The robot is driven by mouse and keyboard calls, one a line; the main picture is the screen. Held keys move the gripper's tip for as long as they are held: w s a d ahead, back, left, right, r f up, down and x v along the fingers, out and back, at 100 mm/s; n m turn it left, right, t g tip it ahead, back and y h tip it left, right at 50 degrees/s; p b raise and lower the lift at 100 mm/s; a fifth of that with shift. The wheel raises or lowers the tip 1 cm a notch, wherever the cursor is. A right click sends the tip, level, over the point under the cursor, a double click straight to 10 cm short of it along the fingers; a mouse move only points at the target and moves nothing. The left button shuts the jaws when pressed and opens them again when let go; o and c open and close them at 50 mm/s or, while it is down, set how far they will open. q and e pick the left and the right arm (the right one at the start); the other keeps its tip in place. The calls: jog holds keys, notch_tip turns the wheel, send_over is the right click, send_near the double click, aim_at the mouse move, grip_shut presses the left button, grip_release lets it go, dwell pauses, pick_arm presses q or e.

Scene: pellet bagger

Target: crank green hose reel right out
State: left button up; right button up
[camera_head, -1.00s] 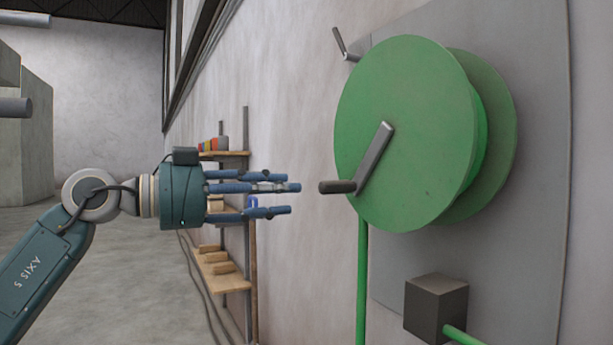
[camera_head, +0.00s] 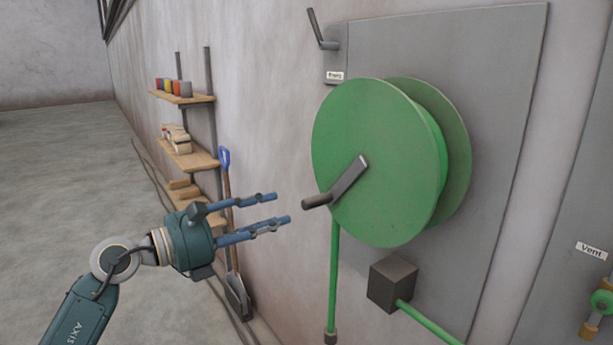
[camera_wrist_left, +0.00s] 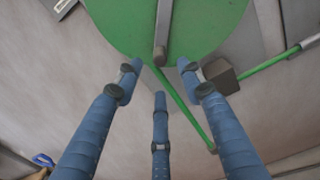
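The green hose reel (camera_head: 375,150) is mounted on a grey wall panel. Its grey crank arm (camera_head: 349,179) points down and left, ending in a dark handle (camera_head: 316,201). My left gripper (camera_head: 282,208) is open and empty, its blue fingers pointing at the handle with a gap between. In the left wrist view the reel (camera_wrist_left: 190,25) fills the top, and the handle (camera_wrist_left: 160,55) shows beyond and between the spread fingers (camera_wrist_left: 160,85). A green hose (camera_head: 334,280) hangs below the reel. My right gripper is not in view.
A grey box (camera_head: 393,284) with a green hose sits below the reel. A small lever (camera_head: 322,32) is at upper left of the panel. Wall shelves (camera_head: 197,160) and a blue-handled shovel (camera_head: 228,200) stand behind my gripper. Floor at left is clear.

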aim_at(302, 205)
pick_arm(q)
jog(key=shift+m, duration=0.4)
jog(key=p+x, duration=0.3)
jog(key=x, duration=0.7)
jog(key=shift+w+d+f, duration=0.1)
jog(key=shift+w+d, duration=0.2)
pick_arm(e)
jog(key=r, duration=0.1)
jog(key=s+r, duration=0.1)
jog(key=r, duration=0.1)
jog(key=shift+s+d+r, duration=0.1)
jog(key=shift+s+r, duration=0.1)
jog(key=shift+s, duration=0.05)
pick_arm(q)
grip_shut()
